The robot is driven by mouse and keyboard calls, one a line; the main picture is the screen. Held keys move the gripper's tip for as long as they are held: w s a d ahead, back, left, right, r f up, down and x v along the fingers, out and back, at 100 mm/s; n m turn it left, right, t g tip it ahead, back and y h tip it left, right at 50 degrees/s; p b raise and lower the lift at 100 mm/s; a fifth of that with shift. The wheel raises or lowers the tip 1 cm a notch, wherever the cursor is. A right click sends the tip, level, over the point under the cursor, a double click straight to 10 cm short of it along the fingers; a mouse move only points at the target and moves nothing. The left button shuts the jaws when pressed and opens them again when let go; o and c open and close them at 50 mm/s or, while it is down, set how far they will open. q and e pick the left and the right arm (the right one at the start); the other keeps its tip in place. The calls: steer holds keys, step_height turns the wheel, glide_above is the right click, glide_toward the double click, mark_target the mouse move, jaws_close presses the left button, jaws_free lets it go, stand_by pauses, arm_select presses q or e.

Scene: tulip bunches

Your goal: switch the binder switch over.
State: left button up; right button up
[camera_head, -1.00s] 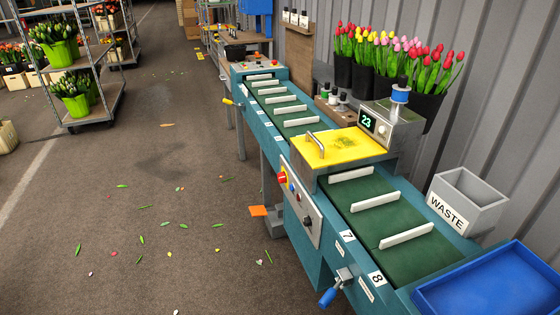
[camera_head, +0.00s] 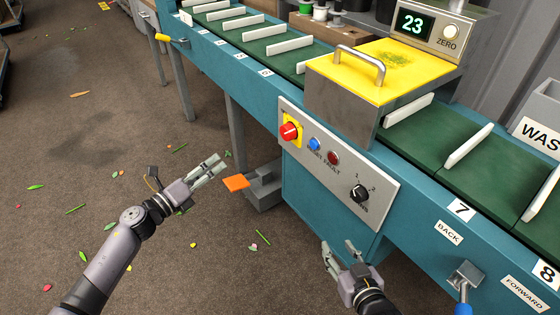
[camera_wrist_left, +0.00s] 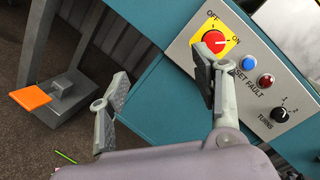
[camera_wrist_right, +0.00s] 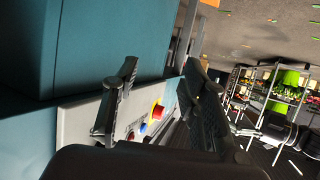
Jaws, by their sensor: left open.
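A red rotary switch (camera_head: 289,131) sits on a yellow plate at the left end of the machine's grey control panel (camera_head: 340,190). In the left wrist view the red switch (camera_wrist_left: 214,40) has OFF and ON labels; I cannot tell surely which its mark points to. My left gripper (camera_head: 210,168) is open and empty, left of the panel and apart from the switch. In the left wrist view one finger overlaps the switch's lower edge. My right gripper (camera_head: 338,245) is open and empty, below the panel. The right wrist view shows the switch (camera_wrist_right: 158,111) between its fingers in the distance.
The panel also has a blue button (camera_head: 314,144), a red light (camera_head: 333,158) and a black TURNS knob (camera_head: 359,193). A yellow cover with a handle (camera_head: 375,75) stands above it. An orange pedal (camera_head: 236,182) is on the floor, left. A blue-handled lever (camera_head: 463,290) is at lower right.

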arm_select(q)
steer(key=s+d+r+m+g+h+b, duration=0.3)
steer(key=d+r+m+g+h+b, duration=0.15)
steer(key=m, duration=0.65)
glide_toward(284, 134)
steer(key=d, duration=0.2)
steer(key=shift+t+y, duration=0.45)
steer(key=b+x, duration=0.1)
steer(key=x, duration=0.5)
steer(key=shift+w+a, duration=0.1)
steer(key=shift+a, duration=0.05)
steer(key=shift+w+d+r+b, duration=0.1)
steer(key=shift+w+d+b, duration=0.3)
steer(key=shift+d, duration=0.15)
arm_select(e)
step_height(284, 134, up, 20)
steer(key=s+a+t+y, duration=0.1)
steer(key=s+t+y, duration=0.1)
steer(key=t, duration=0.7)
steer(key=shift+s+r+y, duration=0.25)
steer(key=shift+y, duration=0.25)
arm_select(q)
steer(key=c, duration=1.2)
steer(key=shift+o, duration=0.2)
arm_select(e)
steer(key=shift+w, duration=0.1)
